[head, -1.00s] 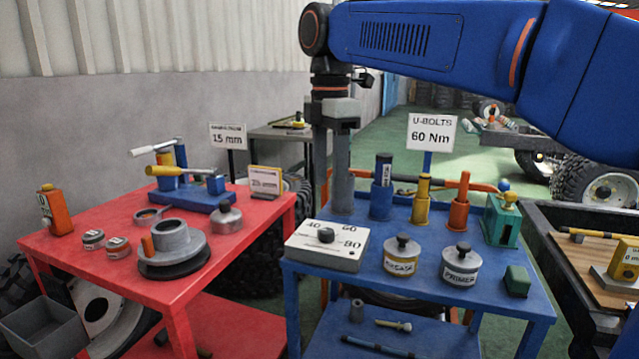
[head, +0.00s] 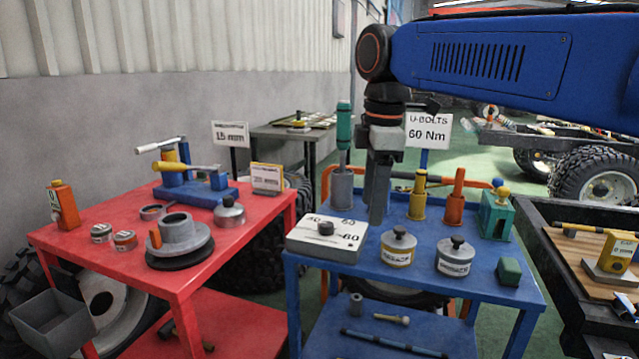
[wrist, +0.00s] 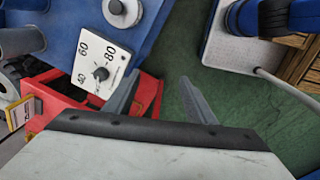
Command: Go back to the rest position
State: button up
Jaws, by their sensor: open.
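My gripper (head: 377,215) hangs from the blue arm over the blue cart (head: 440,285), pointing down, in front of the cart's back row of holders. In the wrist view its two grey fingers (wrist: 160,76) are spread apart. Nothing is between them; green floor and part of the red cart show beyond. A teal-handled tool (head: 344,130) stands upright in a grey holder (head: 341,186), just left of my gripper and apart from it. My gripper hides part of the back row.
A dial box (head: 327,238), two lidded tins (head: 398,249) and yellow and orange upright tools (head: 418,195) crowd the blue cart. A U-BOLTS 60 Nm sign (head: 428,130) stands close behind. The red cart (head: 110,270) is left, a dark workbench (head: 570,240) right.

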jog(key=s+d+f+m+t, duration=0.2)
jog(key=s+d+f+m, duration=0.7)
jog(key=f, duration=0.3)
jog(key=s+d+f+m+t, duration=0.1)
jog(key=s+d+f+m, duration=0.8)
jog(key=f, duration=0.3)
jog(key=shift+s+d+t, duration=0.15)
jog(key=shift+d+t, duration=0.25)
jog(key=shift+d, duration=0.1)
